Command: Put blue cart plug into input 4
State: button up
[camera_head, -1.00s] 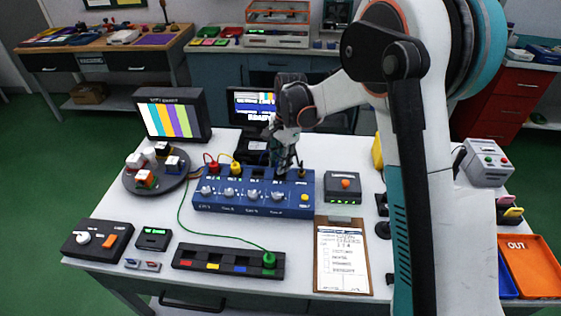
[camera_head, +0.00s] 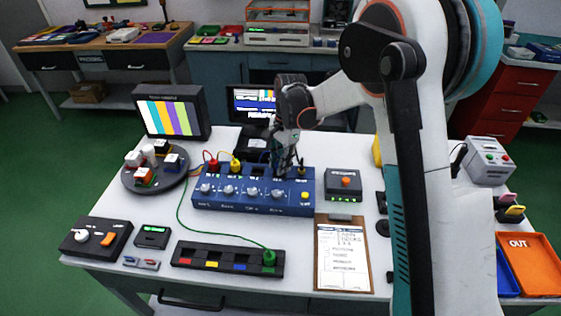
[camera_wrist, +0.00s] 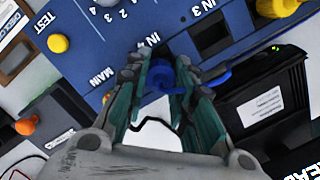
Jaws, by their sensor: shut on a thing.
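The blue mixer box (camera_head: 230,203) stands in the middle of the white table; its IN 4 label shows in the wrist view (camera_wrist: 148,43). My gripper (camera_head: 283,172) is at the box's back edge, pointing down. In the wrist view my gripper (camera_wrist: 168,85) is shut on the blue plug (camera_wrist: 160,74), with its blue cable (camera_wrist: 215,80) curling to the right. The plug is right beside the IN 4 label. The input 4 socket is hidden by the plug and fingers, so I cannot tell whether the plug is seated. The dark IN 3 socket (camera_wrist: 207,34) looks empty.
Red (camera_head: 212,165) and yellow (camera_head: 235,166) plugs stand in the box's left inputs; a black plug (camera_head: 301,170) is at its right. A green plug (camera_head: 269,258) sits in the front strip (camera_head: 215,257). A small monitor (camera_head: 255,103) is behind the gripper.

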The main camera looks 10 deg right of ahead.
jog(key=shift+f, duration=0.4)
jog(key=o, duration=1.1)
jog(key=r, duration=0.4)
jog(key=d+r, duration=0.1)
jog(key=r, duration=0.3)
jog(key=w+r, duration=0.1)
jog(key=r, duration=0.3)
jog(key=shift+d, duration=0.15)
jog(key=shift+f, duration=0.1)
